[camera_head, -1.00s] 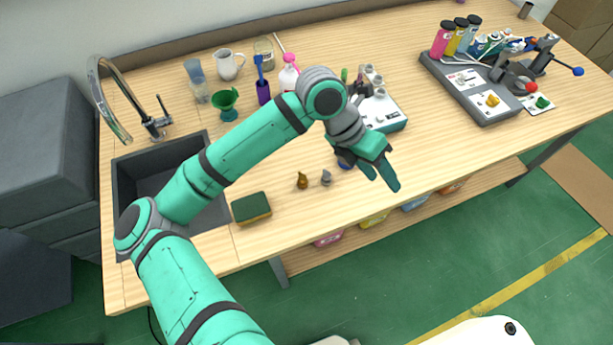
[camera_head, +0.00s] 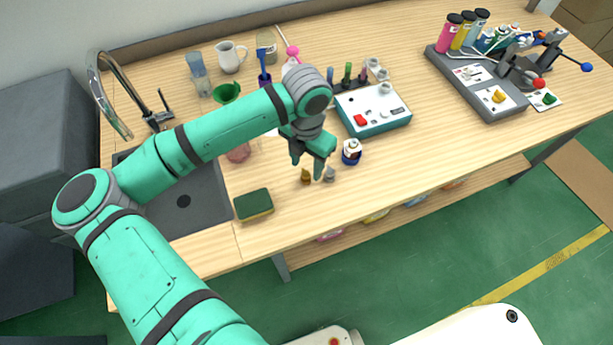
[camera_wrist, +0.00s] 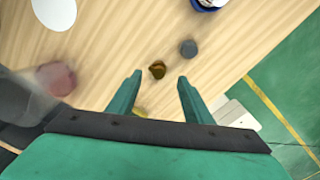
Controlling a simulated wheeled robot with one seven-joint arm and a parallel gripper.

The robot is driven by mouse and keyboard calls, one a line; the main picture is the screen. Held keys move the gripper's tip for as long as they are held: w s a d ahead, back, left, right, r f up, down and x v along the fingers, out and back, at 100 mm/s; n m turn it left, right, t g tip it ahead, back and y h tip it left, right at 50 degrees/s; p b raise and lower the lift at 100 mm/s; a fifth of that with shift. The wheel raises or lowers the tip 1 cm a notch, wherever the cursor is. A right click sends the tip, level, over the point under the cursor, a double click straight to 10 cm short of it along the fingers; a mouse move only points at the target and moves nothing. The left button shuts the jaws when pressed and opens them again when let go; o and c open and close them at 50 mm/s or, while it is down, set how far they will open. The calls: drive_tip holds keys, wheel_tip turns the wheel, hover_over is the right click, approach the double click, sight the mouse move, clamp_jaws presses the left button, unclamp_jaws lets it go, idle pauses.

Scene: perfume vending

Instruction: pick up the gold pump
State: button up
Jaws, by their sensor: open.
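The gold pump (camera_head: 306,177) stands on the wooden table near its front edge, just left of a small grey pump (camera_head: 330,174). My gripper (camera_head: 307,172) is above the gold pump, pointing down. In the wrist view the gold pump (camera_wrist: 157,70) lies between and just beyond the two fingertips of my open gripper (camera_wrist: 157,80), with nothing held. The grey pump (camera_wrist: 188,48) is to the right and farther out in the wrist view, outside the fingers.
A blue-and-white jar (camera_head: 351,152) stands to the right of the pumps. A green and yellow sponge (camera_head: 254,205) lies to the left, by the sink (camera_head: 190,215). A pinkish round thing (camera_head: 239,152) sits behind my arm.

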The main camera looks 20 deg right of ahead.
sight(306, 173)
drive_tip(key=shift+w+f, duration=0.15)
drive_tip(key=shift+f, duration=2.55)
drive_tip(key=shift+c, duration=0.7)
drive_tip(key=c, duration=1)
